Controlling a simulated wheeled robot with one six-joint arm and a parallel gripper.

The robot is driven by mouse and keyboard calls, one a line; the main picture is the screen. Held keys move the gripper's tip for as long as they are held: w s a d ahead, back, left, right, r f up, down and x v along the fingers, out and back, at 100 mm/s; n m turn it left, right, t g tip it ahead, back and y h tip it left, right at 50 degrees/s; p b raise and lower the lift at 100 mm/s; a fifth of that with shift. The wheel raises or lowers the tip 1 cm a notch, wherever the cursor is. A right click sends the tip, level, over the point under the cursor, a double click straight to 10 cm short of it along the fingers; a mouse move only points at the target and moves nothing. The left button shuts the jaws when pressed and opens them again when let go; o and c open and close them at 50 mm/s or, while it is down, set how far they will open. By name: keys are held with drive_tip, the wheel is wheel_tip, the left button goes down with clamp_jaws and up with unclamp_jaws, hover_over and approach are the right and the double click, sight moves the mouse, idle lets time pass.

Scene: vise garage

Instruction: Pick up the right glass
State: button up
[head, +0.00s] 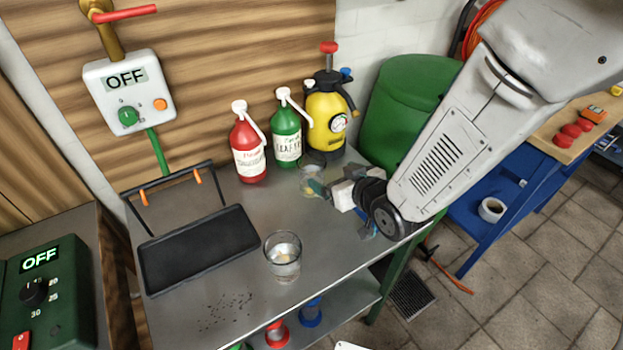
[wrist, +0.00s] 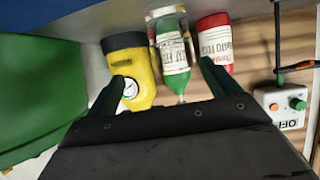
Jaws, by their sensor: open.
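The right glass (head: 309,174) is clear and stands on the grey metal table near the green bottle, partly hidden by my gripper. Another clear glass (head: 283,257) stands nearer the front, to the left. My gripper (head: 322,189) is open, close to the right glass at its right side; I cannot tell whether they touch.
Behind stand a red bottle (head: 249,147), a green bottle (head: 287,140) and a yellow sprayer (head: 326,120). A black tray (head: 198,250) lies left on the table (head: 190,315). A green barrel (head: 405,95) stands behind my arm.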

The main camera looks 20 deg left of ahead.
sight(305, 164)
drive_tip(key=shift+s+a+f+y, duration=0.3)
drive_tip(key=shift+a+f, duration=0.05)
drive_tip(key=shift+a, duration=0.2)
drive_tip(key=shift+w+a+f, duration=0.1)
drive_tip(key=shift+a+f, duration=0.05)
drive_tip(key=shift+a, duration=0.2)
drive_tip(key=x, duration=0.7)
drive_tip(key=shift+w+a+r, duration=0.1)
drive_tip(key=shift+a+r, duration=0.1)
drive_tip(key=shift+r, duration=0.1)
drive_tip(key=shift+c, duration=0.3)
drive_tip(key=c, duration=1.3)
drive_tip(key=shift+r, duration=0.2)
